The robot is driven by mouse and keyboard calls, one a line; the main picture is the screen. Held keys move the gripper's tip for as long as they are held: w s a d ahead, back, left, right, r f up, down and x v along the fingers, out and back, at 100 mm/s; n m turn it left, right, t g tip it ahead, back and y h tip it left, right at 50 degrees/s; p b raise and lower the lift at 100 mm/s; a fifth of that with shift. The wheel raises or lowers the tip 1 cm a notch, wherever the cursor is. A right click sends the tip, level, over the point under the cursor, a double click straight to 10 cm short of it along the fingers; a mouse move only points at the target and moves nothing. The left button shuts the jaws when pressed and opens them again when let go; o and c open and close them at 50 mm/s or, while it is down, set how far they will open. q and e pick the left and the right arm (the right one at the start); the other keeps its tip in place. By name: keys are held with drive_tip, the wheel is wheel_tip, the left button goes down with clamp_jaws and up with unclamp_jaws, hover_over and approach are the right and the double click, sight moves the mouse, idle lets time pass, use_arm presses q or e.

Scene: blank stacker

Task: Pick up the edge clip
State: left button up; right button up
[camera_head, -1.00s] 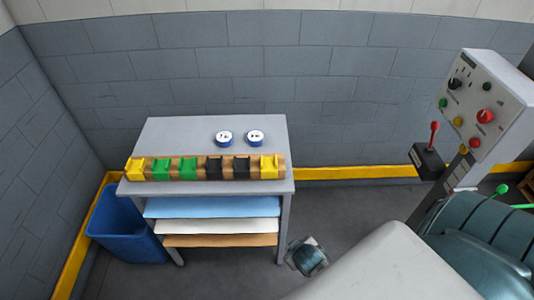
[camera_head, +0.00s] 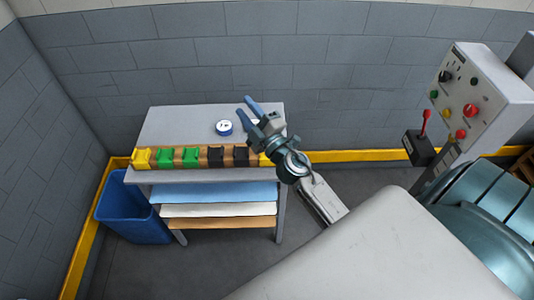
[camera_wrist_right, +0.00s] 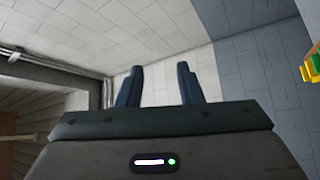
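The clips sit in a row on a wooden rail along the front of the grey table (camera_head: 165,125): a yellow clip (camera_head: 141,158), green clips (camera_head: 166,156) (camera_head: 191,156), black clips (camera_head: 215,155) (camera_head: 240,155) and a right-end yellow clip (camera_head: 264,160), mostly hidden by my right arm. My right gripper (camera_head: 243,104) is raised over the table's right part, fingers pointing up and left. In the right wrist view its fingers (camera_wrist_right: 158,85) are apart with nothing between them. The clip row shows partly at that view's right edge (camera_wrist_right: 312,66). My left gripper is not in view.
Shelves with sheets (camera_head: 215,193) are below. A blue bin (camera_head: 132,212) stands at left, a control box (camera_head: 470,100) at right.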

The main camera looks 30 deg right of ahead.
drive_tip(key=w+a+n+g+y, duration=0.3)
drive_tip(key=a+n+y, duration=0.3)
drive_tip(key=n+y, duration=0.3)
wheel_tip(320, 180, down, 7)
drive_tip(key=w+a+n+g, duration=0.1)
drive_tip(key=w+n+g, duration=0.2)
drive_tip(key=n+g, duration=0.5)
drive_tip(key=s+d+f+m+g+h, duration=0.1)
drive_tip(key=s+d+f+g+h, duration=0.15)
drive_tip(key=d+g+h, duration=0.45)
drive_tip(key=s+d+f+m+g+h, duration=0.1)
drive_tip(key=d+f+g+h, duration=0.25)
drive_tip(key=d, duration=0.75)
drive_tip(key=f+b, duration=0.5)
drive_tip(key=shift+s+a+f, duration=0.2)
drive_tip(key=shift+a, duration=0.05)
drive_tip(key=shift+s+a+f+b, duration=0.1)
drive_tip(key=shift+f+b, duration=0.4)
drive_tip(key=shift+b, duration=0.2)
wheel_tip(320, 180, down, 3)
drive_tip(key=shift+a+r+p, duration=0.15)
drive_tip(key=shift+p, duration=0.5)
drive_tip(key=shift+f, duration=0.3)
clamp_jaws()
